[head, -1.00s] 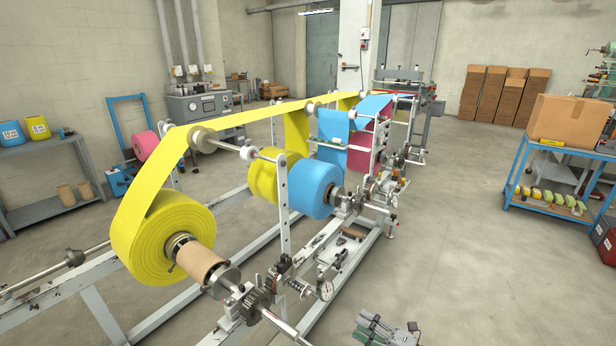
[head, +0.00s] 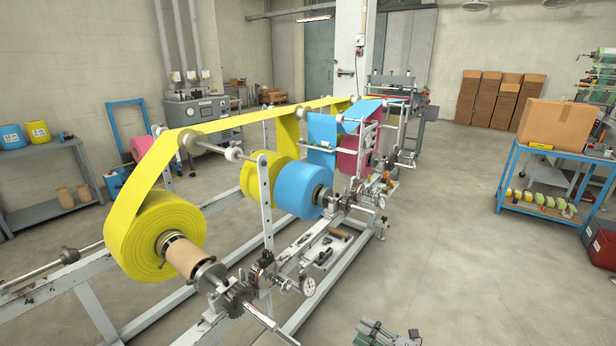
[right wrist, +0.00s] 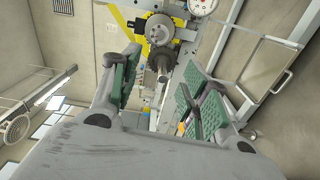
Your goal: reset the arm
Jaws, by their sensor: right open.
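My right gripper (head: 388,336) shows at the bottom edge of the head view, right of the machine's front frame and apart from it. Most of the right arm is out of the picture. In the right wrist view its two green-padded fingers (right wrist: 160,95) stand wide apart with nothing between them. Behind them, that view shows the machine's shaft, gears and white frame. My left gripper is not in the head view.
A wrapping machine with a large yellow roll (head: 150,235), a blue roll (head: 300,190) and a dial gauge (head: 308,286) fills the centre left. A blue cart (head: 505,180) carries a cardboard box (head: 555,125) at right. The floor between them (head: 440,250) is clear.

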